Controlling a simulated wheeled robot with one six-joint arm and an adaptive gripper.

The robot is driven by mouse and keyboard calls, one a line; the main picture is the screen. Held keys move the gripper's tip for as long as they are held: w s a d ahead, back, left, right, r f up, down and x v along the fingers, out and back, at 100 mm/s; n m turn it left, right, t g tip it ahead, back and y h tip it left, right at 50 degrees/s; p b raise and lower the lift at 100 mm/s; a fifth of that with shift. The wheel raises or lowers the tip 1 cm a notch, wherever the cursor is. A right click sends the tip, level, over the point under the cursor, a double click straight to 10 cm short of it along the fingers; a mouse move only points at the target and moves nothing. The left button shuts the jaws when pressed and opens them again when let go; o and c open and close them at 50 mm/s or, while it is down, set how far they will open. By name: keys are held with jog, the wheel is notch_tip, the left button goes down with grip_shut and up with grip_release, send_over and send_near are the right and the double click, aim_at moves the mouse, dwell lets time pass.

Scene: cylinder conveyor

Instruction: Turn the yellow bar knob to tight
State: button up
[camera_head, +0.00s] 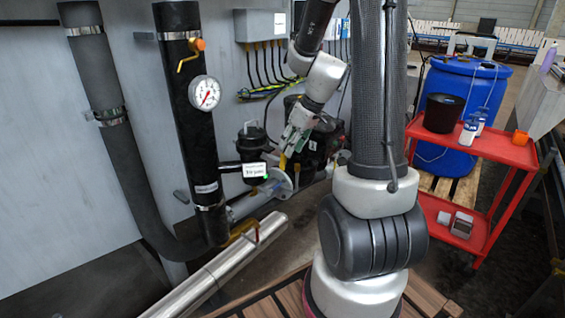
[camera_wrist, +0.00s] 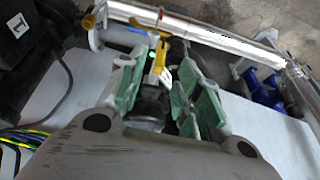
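The yellow bar knob (camera_wrist: 160,56) shows in the wrist view just beyond and between my fingertips. In the head view a bit of yellow, the knob (camera_head: 283,161), shows just below my gripper, by the pipe flange. My gripper (camera_wrist: 155,78) has its two green-padded fingers spread apart on either side of a dark round part. It also shows in the head view (camera_head: 290,146), pointing down at the knob. I cannot tell whether a finger touches the bar. A small green light shows beside the knob, near a white label (camera_head: 255,170).
A black pipe with a pressure gauge (camera_head: 205,93) and a yellow-orange valve handle (camera_head: 190,56) stands left. A shiny steel pipe (camera_head: 225,268) runs along the front. A red cart (camera_head: 490,148) and blue barrel (camera_head: 465,85) stand right. Cables (camera_head: 268,70) hang behind.

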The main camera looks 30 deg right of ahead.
aim_at(284, 161)
jog(key=x, duration=0.7)
jog(key=shift+f, duration=0.25)
grip_shut()
